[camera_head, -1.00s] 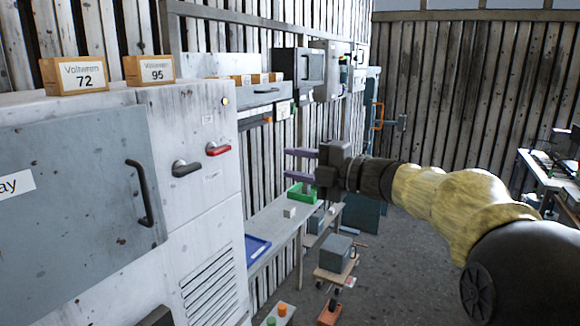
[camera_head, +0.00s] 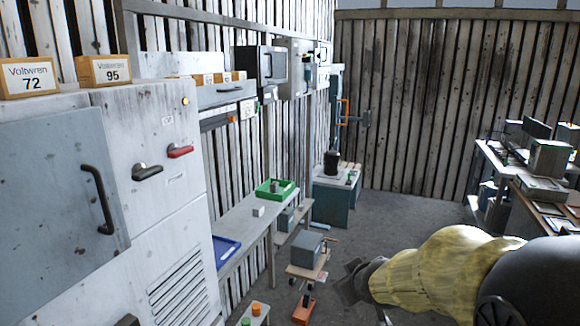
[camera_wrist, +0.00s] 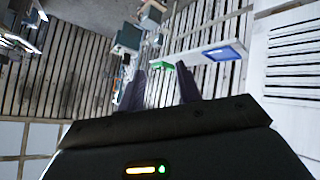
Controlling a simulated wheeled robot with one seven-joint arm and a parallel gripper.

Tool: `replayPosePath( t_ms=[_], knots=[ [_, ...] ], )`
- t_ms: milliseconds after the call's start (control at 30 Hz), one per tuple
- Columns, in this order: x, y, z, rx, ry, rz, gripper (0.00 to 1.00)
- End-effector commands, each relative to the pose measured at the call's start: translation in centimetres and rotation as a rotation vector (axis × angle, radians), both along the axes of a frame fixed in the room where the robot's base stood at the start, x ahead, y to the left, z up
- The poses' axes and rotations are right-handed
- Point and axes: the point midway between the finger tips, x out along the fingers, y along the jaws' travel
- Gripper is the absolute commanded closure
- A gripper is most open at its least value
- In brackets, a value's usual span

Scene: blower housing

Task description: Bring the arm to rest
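My arm, with its yellow-sleeved section, reaches in from the lower right of the head view. My gripper (camera_wrist: 161,84) shows in the wrist view with its two purple-grey fingers apart and nothing between them.
A grey cabinet (camera_head: 150,190) with handles stands at the left. A bench (camera_head: 235,222) along the wall bears a green tray (camera_head: 288,193) and a blue tray (camera_head: 222,252). A cart (camera_head: 306,268) with a grey box stands near the arm. Floor (camera_head: 410,212) beyond is clear.

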Motion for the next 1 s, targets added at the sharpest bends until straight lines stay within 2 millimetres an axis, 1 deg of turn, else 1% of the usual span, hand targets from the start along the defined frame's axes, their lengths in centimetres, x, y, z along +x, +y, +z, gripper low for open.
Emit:
replayPosePath(
  t_ms=[33,67,100,167,200,300,400,500,1000],
  knots=[
    [-2.3,-0.7,-2.0,0.031,0.089,-0.067,0.65],
    [-3.7,-1.0,-3.1,0.051,0.143,-0.110,0.65],
    [-5.7,-1.3,-4.6,0.079,0.216,-0.167,0.65],
    [-8.7,-1.7,-6.6,0.118,0.323,-0.247,0.65],
    [-10.8,-1.8,-7.7,0.143,0.392,-0.298,0.65],
    [-15.0,-1.7,-9.7,0.195,0.530,-0.399,0.65],
    [-17.3,-1.4,-10.6,0.225,0.608,-0.455,0.65],
    [-18.0,-1.4,-10.8,0.233,0.631,-0.471,0.65],
    [-17.9,-1.4,-10.8,0.232,0.627,-0.468,0.65]
  ],
)
